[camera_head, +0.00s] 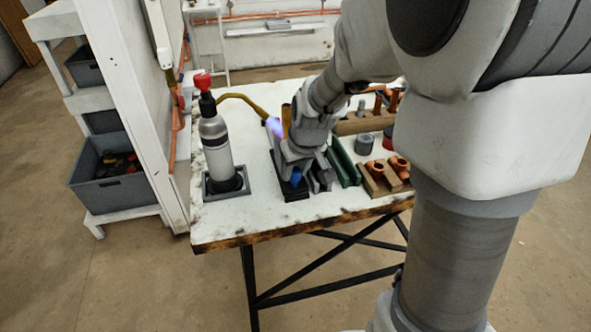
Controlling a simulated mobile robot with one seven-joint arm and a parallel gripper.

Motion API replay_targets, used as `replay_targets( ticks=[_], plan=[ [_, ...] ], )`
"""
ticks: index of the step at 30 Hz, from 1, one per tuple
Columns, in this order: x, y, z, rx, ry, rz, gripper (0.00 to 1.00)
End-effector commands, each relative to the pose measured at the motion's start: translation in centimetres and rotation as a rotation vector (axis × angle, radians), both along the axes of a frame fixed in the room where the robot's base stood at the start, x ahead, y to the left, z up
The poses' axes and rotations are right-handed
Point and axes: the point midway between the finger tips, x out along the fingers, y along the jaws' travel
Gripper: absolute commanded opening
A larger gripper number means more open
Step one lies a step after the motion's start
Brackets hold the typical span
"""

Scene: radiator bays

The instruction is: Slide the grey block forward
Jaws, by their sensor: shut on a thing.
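My gripper (294,172) is low over the front part of the workbench and shut. A small blue piece (296,178) shows between its fingers, just above a black base (295,194) on the bench top. A dark grey block-like piece (322,181) stands close to the right of the fingers, beside a green trough (345,165). I cannot tell whether the blue piece belongs to the grey block. My wrist and fingers hide much of what lies behind them.
A grey gas bottle with a red top (215,140) stands upright at the left; its brass torch tube (243,97) ends in a bluish flame (273,126) near my wrist. Copper fittings (376,169) in a wooden holder and a grey cup (364,144) stand at the right. The bench's front strip (262,220) is clear.

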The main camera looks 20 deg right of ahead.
Motion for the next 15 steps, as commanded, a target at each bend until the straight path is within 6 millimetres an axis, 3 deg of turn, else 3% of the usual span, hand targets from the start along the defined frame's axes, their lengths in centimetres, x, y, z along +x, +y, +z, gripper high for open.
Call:
replay_targets(
  ticks=[1, 2, 6, 15],
  plan=[
    [-0.44, -0.07, -0.15, 0.000, 0.014, 0.000, 0.00],
    [-0.45, -0.06, -0.17, 0.000, 0.014, 0.000, 0.39],
    [-0.37, -0.05, -0.14, 0.000, 0.012, 0.000, 0.64],
    [-0.27, -0.01, -0.06, 0.001, 0.008, 0.001, 0.67]
  ],
)
